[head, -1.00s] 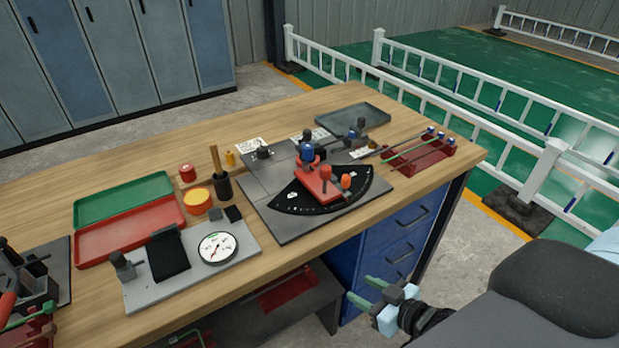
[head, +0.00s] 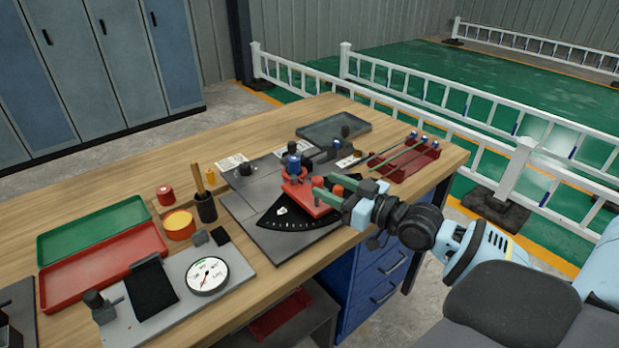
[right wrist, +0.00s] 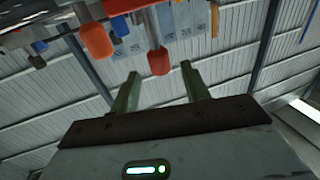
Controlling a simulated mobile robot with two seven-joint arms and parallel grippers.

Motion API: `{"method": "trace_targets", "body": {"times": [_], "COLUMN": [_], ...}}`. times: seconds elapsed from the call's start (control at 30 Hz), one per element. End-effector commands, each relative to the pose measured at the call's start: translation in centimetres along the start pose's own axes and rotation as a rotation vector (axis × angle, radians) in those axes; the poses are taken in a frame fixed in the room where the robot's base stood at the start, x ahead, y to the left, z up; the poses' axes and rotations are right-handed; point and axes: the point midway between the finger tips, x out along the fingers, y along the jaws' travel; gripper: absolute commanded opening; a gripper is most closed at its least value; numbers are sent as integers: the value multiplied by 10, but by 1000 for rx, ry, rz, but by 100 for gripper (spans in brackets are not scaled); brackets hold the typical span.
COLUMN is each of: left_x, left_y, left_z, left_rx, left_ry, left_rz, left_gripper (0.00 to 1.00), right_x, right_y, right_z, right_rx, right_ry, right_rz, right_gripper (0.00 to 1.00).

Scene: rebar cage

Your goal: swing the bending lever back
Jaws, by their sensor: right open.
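The red bending lever (head: 296,191) lies over the black fan-shaped scale (head: 275,218) of the bender on the grey base plate. A blue-topped post (head: 293,160) stands at its pivot end. My right gripper (head: 317,189) is open at the lever's right end, its green fingers partly hiding it. In the right wrist view, the red handle knob (right wrist: 158,60) shows between and beyond the two fingertips (right wrist: 162,82). An orange knob (right wrist: 95,40) is left of the fingers. I cannot tell whether either finger touches the handle. My left gripper is out of view.
A red rack (head: 408,168) with rods lies right of the bender, and a grey tray (head: 333,129) behind it. A dial gauge (head: 207,276), wooden-handled tool (head: 202,195), yellow-topped tin (head: 178,225), green tray (head: 95,228) and red tray (head: 100,268) stand left.

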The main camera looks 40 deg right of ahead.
Motion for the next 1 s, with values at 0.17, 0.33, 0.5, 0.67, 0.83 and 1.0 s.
{"method": "trace_targets", "body": {"times": [0.17, 0.33, 0.5, 0.67, 0.83, 1.0], "left_x": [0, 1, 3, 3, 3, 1], "left_y": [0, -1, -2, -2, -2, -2], "left_z": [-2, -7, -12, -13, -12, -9], "left_rx": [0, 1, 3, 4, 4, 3], "left_ry": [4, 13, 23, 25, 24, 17], "left_rz": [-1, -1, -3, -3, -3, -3], "left_gripper": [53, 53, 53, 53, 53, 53], "right_x": [24, 42, 55, 59, 59, 59], "right_y": [0, 0, 0, 0, 0, 0], "right_z": [-2, -1, -1, 0, 0, 0], "right_rx": [0, 0, 1, -1, -1, -1], "right_ry": [4, 3, 1, 0, 0, 0], "right_rz": [1, 1, 1, 0, 0, 0], "right_gripper": [46, 46, 46, 46, 46, 33]}}
